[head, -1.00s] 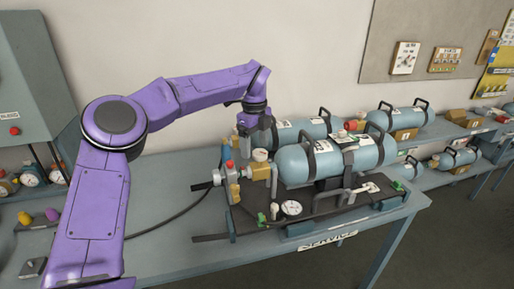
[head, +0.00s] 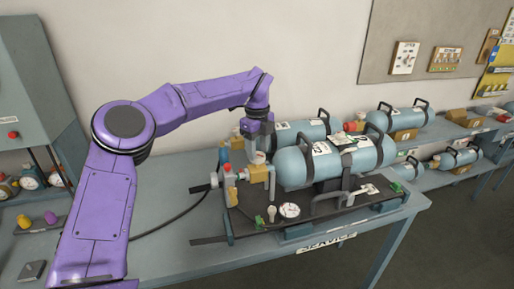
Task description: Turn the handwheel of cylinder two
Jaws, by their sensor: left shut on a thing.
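A blue-grey cylinder (head: 335,160) lies on a dark service board (head: 325,207) on the bench. At its left end is a brass valve block (head: 259,174). My left gripper (head: 259,157) points down just above this block, with its fingers around a small pale part there. It is shut on that part, which I take for the handwheel; the fingers hide most of it. A second cylinder (head: 303,132) lies behind. I cannot read which cylinder is number two. My right gripper is not in view.
A pressure gauge (head: 290,210) and small fittings sit on the front of the board. A red knob (head: 226,170) and a black hose (head: 170,222) are left of the valve block.

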